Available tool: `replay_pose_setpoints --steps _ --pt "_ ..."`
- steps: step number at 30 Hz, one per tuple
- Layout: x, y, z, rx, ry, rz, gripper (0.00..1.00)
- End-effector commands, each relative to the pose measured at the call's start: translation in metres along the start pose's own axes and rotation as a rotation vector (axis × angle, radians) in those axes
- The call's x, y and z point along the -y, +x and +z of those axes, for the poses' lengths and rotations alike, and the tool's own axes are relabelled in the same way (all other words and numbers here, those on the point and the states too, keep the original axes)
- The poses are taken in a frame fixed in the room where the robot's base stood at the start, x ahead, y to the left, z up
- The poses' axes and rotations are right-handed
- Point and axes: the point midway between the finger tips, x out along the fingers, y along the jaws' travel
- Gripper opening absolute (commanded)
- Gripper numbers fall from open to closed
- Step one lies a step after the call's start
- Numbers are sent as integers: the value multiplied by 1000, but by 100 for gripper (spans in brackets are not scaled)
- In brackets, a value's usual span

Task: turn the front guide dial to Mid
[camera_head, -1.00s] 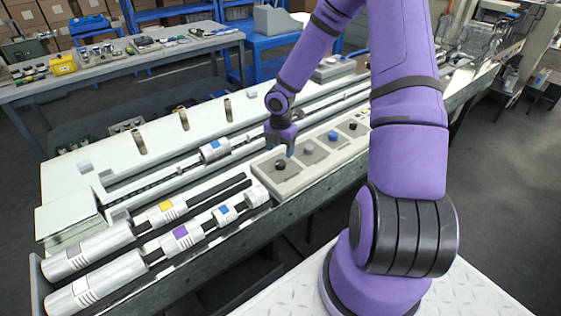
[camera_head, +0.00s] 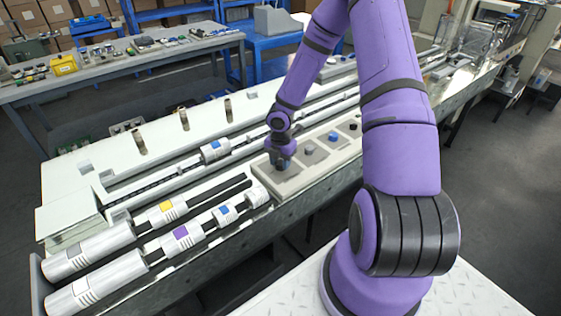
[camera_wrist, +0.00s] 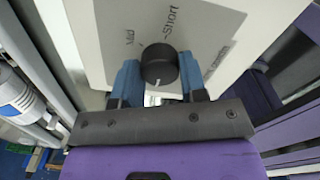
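A round black dial (camera_wrist: 160,65) sits on a pale panel with a grey label plate (camera_wrist: 205,30). The plate reads "Mid" up and left of the dial and "Short" up and right; a third word to the right is not readable. A small white mark shows on the dial's lower edge. My gripper (camera_wrist: 159,75) has one blue finger on each side of this dial, very close to it; I cannot tell whether they press on it. In the head view my gripper (camera_head: 281,163) is down over the near-left dial of the panel, hiding it.
The pale panel (camera_head: 285,187) also carries a grey knob (camera_head: 309,149), a blue knob (camera_head: 333,135) and a black knob (camera_head: 353,126) to the right of my gripper. Rollers with coloured labels (camera_head: 182,234) lie at the left. A rod with a blue-labelled roller (camera_head: 214,149) runs behind.

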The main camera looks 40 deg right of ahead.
Motion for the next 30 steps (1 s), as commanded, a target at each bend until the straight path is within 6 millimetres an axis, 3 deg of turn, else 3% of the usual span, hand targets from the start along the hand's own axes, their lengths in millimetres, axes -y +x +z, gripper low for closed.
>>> replay_pose_setpoints --steps 14,30 --pt "-1 0 0 1 104 0 16" --pt "-1 0 0 2 582 1 16"
